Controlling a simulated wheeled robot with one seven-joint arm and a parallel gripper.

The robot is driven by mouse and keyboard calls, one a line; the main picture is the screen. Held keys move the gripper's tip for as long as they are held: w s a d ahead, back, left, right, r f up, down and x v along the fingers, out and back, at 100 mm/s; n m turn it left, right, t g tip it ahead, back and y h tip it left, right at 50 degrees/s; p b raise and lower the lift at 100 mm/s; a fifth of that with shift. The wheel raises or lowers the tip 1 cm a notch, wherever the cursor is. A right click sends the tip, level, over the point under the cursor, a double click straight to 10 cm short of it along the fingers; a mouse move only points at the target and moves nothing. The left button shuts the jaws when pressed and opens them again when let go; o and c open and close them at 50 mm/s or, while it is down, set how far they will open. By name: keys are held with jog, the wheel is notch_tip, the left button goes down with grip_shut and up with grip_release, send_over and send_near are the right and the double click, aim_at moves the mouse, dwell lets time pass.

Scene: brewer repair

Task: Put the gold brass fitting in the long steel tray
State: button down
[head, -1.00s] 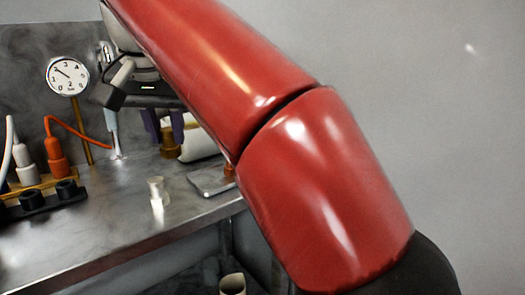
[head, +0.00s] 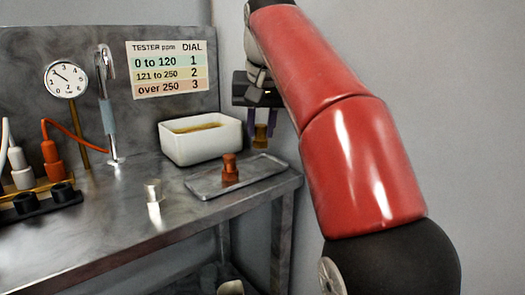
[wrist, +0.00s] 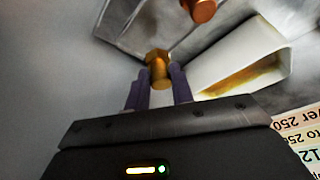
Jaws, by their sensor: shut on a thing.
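The gold brass fitting (head: 260,138) is held between the purple-grey fingers of my gripper (head: 262,126), which is shut on it. They hang above the far right end of the long steel tray (head: 205,188), with a gap below the fitting. In the wrist view the fitting (wrist: 158,68) shows between the fingertips, with part of the tray (wrist: 122,36) beyond it. A copper-coloured fitting (head: 230,170) stands upright in the tray, left of my gripper; it also shows in the wrist view (wrist: 200,9).
A white bin (head: 200,145) with a yellowish inside stands behind the tray, close to my gripper. A small pale metal cylinder (head: 153,190) stands left of the tray. A faucet (head: 107,110), gauge (head: 66,79) and orange-hosed fitting (head: 53,160) are farther left. The bench ends right of the tray.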

aim_at(263, 141)
notch_tip(263, 141, down, 4)
jog(key=shift+f+b, duration=0.15)
jog(key=shift+b, duration=1)
jog(key=shift+d, duration=0.15)
jog(key=shift+f, duration=0.2)
jog(key=c, duration=1.2)
grip_release()
jog(key=shift+r, duration=0.15)
jog(key=shift+r, duration=0.3)
jog(key=p+v, duration=0.5)
jog(key=v, duration=0.6)
jog(key=shift+r, duration=0.25)
